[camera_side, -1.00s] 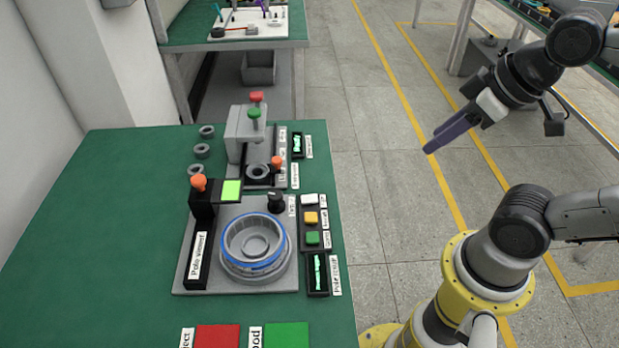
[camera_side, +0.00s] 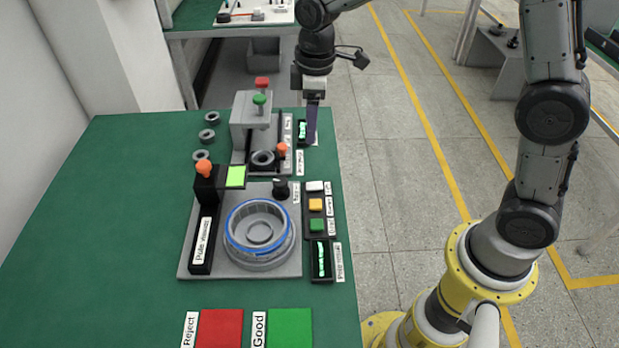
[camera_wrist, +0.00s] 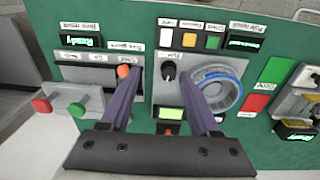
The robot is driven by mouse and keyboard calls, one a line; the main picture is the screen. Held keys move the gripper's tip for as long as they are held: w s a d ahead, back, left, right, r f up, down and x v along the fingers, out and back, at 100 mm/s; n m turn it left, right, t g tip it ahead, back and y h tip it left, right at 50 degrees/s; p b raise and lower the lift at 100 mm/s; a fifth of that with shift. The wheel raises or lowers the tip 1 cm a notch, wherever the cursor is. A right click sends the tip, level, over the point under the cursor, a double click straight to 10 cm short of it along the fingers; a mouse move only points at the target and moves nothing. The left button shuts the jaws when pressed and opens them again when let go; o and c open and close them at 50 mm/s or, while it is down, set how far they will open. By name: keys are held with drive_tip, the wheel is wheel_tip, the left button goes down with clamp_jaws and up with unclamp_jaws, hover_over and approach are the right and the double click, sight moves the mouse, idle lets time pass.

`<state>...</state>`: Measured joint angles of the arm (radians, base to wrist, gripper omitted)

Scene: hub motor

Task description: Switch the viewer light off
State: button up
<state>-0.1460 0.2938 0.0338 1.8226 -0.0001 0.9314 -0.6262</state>
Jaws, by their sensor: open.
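The pole viewer (camera_side: 202,225) is a black bar with an orange knob (camera_side: 203,167) and a lit yellow-green panel (camera_side: 235,177). The panel (camera_wrist: 172,113) also glows in the wrist view. A black rotary knob (camera_side: 281,188) stands on the grey base plate; in the wrist view the knob (camera_wrist: 168,73) appears between my fingers. A silver ring part with a blue band (camera_side: 258,228) sits on the round holder. White (camera_side: 314,187), yellow (camera_side: 315,205) and green (camera_side: 316,224) buttons line the right. My gripper (camera_side: 312,138) is open and empty, beyond the knob near the table's right edge.
A grey press-like fixture (camera_side: 250,120) with red and green knobs stands behind the viewer. Several small grey rings (camera_side: 206,134) lie to its left. Red (camera_side: 221,328) and green (camera_side: 290,327) pads lie in front. The table's left side is clear.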

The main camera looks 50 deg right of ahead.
sight(310, 186)
drive_tip(key=shift+g, duration=0.3)
drive_tip(key=f, duration=1.6)
drive_tip(key=shift+s+a+f, duration=0.15)
drive_tip(key=shift+a, duration=0.15)
clamp_jaws()
